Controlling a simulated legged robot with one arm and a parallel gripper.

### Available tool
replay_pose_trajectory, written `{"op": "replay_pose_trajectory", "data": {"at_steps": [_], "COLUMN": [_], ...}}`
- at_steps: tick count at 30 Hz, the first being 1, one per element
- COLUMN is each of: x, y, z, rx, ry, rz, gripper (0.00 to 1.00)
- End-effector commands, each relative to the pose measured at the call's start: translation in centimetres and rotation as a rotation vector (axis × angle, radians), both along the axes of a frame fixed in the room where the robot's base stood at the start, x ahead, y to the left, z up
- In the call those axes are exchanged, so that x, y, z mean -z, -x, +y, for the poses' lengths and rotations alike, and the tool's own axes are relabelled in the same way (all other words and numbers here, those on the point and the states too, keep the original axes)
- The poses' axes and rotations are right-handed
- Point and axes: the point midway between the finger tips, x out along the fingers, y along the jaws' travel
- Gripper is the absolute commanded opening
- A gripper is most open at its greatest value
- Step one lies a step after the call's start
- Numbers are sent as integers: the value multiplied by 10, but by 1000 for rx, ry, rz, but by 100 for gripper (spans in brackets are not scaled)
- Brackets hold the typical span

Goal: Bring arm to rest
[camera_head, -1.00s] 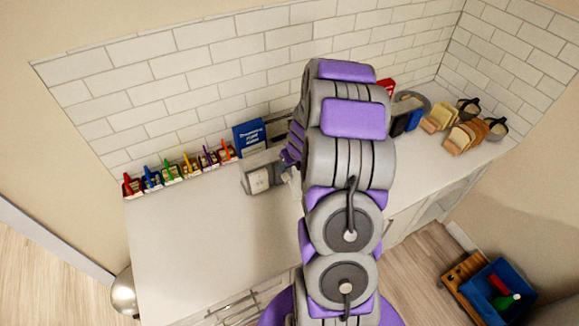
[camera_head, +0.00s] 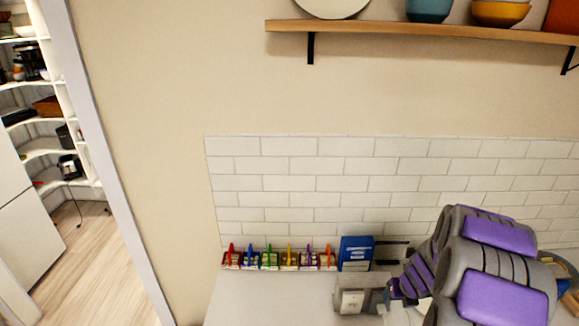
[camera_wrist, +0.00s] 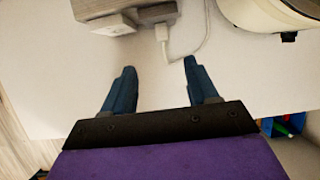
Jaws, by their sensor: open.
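My arm, purple and grey, reaches over the white counter (camera_head: 250,300) at the lower right of the head view. My gripper (camera_wrist: 158,85) shows in the wrist view with its two dark blue fingers spread apart and nothing between them. Ahead of the fingertips, apart from them, lies a grey box-like device (camera_wrist: 125,10) with a white plug and cable (camera_wrist: 163,40). In the head view this outlet box (camera_head: 352,299) stands on the counter just left of my arm.
A row of small containers with coloured clips (camera_head: 280,260) and a blue box (camera_head: 356,253) stand along the tiled wall. A wooden shelf (camera_head: 420,33) with bowls hangs above. A doorway at the left opens on shelving (camera_head: 40,110). The counter's left part is clear.

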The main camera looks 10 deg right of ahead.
Motion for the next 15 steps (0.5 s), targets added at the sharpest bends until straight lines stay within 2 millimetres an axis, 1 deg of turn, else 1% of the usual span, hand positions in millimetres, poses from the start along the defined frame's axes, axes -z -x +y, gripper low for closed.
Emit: {"op": "replay_pose_trajectory", "data": {"at_steps": [2,5,8,10,12,14,15], "x": [-2,-8,-19,-26,-32,-36,-38], "y": [-2,-7,-9,-4,6,18,28], "z": [8,34,78,114,149,176,193], "rx": [-43,-200,-471,-697,-922,-1114,-1240], "ry": [6,30,72,109,148,181,203], "rz": [-1,1,3,8,12,14,17], "gripper": [58,58,58,58,58,58,58]}}
